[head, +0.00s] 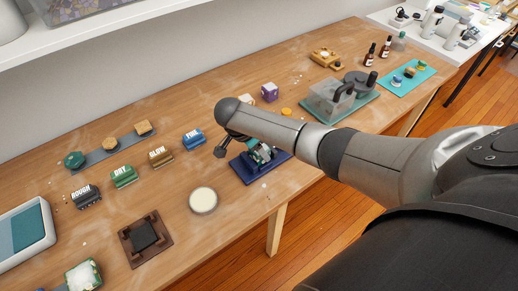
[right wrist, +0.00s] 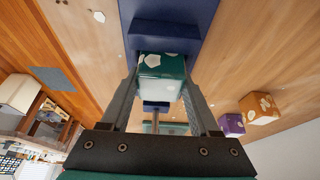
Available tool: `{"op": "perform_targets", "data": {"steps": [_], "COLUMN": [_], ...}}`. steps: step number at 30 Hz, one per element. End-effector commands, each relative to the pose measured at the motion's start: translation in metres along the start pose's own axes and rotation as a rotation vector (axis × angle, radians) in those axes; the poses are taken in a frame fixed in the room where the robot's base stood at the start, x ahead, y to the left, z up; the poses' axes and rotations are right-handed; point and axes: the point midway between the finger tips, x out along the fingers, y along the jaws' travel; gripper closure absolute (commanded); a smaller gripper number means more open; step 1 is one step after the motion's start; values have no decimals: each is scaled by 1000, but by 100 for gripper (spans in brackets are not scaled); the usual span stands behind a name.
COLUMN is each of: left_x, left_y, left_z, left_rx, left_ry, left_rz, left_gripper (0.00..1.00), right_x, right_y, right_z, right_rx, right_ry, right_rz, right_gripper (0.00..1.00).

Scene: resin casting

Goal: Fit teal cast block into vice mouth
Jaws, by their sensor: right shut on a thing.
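The teal cast block (right wrist: 163,68) has white patches and is held between the fingers of my right gripper (right wrist: 160,76). In the head view, the teal block (head: 262,153) shows just past my arm, over the blue vice (head: 247,173). In the right wrist view, one blue vice jaw (right wrist: 165,38) stands just beyond the block and another blue part (right wrist: 156,106) shows on the near side. The block looks lined up between them; how deep it sits I cannot tell. My arm hides part of the vice in the head view. My left gripper is not in view.
A cream round dish (head: 203,200) and a dark square mould (head: 144,236) lie left of the vice. A purple block (head: 270,91) and a clear box (head: 330,101) stand beyond my arm. The table's front edge is close.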

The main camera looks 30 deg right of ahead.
Motion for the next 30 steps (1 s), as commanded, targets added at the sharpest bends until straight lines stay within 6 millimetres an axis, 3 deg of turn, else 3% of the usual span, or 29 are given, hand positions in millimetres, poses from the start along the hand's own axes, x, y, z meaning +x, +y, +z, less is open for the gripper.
{"op": "perform_targets", "data": {"steps": [3, 4, 11, 22, 30], "left_x": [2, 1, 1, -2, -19], "left_y": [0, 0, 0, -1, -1], "left_z": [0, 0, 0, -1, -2], "left_rx": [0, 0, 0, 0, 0], "left_ry": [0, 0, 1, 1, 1], "left_rz": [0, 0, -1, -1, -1], "left_gripper": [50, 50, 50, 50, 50], "right_x": [3, 3, 3, -4, -57], "right_y": [0, 0, 0, 0, -1], "right_z": [1, 1, 1, 0, -1], "right_rx": [1, 1, 0, -1, 0], "right_ry": [0, 1, 1, -1, -2], "right_rz": [0, 0, 0, -1, -4], "right_gripper": [100, 36, 10, 8, 8]}}
